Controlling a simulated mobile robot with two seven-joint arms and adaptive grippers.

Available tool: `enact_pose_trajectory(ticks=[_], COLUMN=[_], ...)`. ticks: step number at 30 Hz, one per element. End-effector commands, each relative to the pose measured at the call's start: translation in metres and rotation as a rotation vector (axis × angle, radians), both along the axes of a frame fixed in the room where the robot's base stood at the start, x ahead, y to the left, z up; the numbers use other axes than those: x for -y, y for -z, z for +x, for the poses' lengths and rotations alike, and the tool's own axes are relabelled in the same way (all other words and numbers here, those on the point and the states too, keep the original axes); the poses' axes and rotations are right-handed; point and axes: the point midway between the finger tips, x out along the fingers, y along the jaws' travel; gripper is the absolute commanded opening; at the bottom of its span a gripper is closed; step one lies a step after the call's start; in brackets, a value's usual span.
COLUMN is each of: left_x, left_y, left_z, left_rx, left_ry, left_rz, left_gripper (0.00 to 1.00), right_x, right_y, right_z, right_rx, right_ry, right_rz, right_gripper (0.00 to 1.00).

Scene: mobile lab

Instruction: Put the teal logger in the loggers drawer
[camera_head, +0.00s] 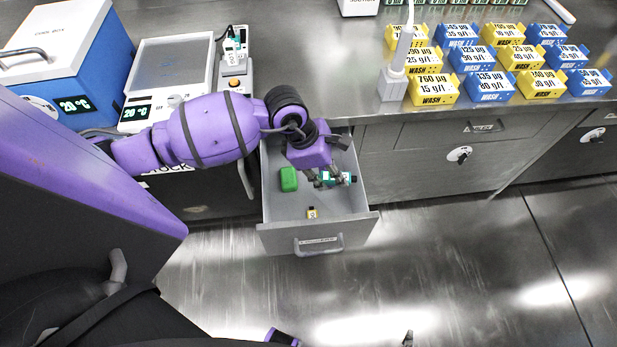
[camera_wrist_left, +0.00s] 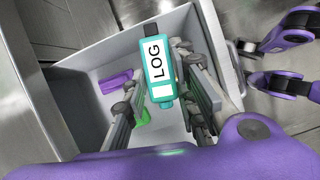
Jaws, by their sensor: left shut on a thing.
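The teal logger (camera_head: 346,178) has a white label reading LOG, which shows clearly in the left wrist view (camera_wrist_left: 157,62). My left gripper (camera_head: 324,178) is shut on it, with one finger on each side. The logger is over the inside of the open drawer (camera_head: 275,232); I cannot tell whether it touches the drawer's floor. The small label on the drawer's front is too small to read.
The drawer holds a green block (camera_head: 288,179), a small yellow thing (camera_head: 312,212) and a purple thing (camera_wrist_left: 115,82). On the counter stand a blue cool box (camera_head: 75,60), a white device (camera_head: 165,75) and several yellow and blue labelled boxes (camera_head: 490,87). The drawer floor has bare room.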

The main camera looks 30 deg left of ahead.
Motion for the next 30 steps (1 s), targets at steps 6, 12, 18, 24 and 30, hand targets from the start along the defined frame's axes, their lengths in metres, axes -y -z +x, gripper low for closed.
enact_pose_trajectory(ticks=[6,12,18,24,30], left_x=[0.003,0.002,0.002,0.002,0.002], left_y=[0.102,0.129,0.164,0.184,0.213], left_z=[0.003,0.008,0.009,0.009,0.009], left_rx=[-0.027,-0.018,-0.016,-0.015,-0.016], left_ry=[-0.146,-0.161,-0.161,-0.16,-0.159], left_rz=[0.0,-0.001,0.0,0.0,0.001], left_gripper=[0.0,0.0,0.0,0.0,0.0], right_x=[0.004,0.002,0.0,0.001,0.003], right_y=[0.062,0.059,0.055,0.06,0.066], right_z=[-0.034,-0.013,-0.007,-0.012,-0.02], right_rx=[-0.087,-0.046,-0.031,-0.043,-0.059], right_ry=[-0.009,-0.008,-0.005,-0.004,-0.006], right_rz=[-0.016,-0.016,-0.012,-0.014,-0.017], right_gripper=[0.4,0.4,0.4,0.4,0.4])
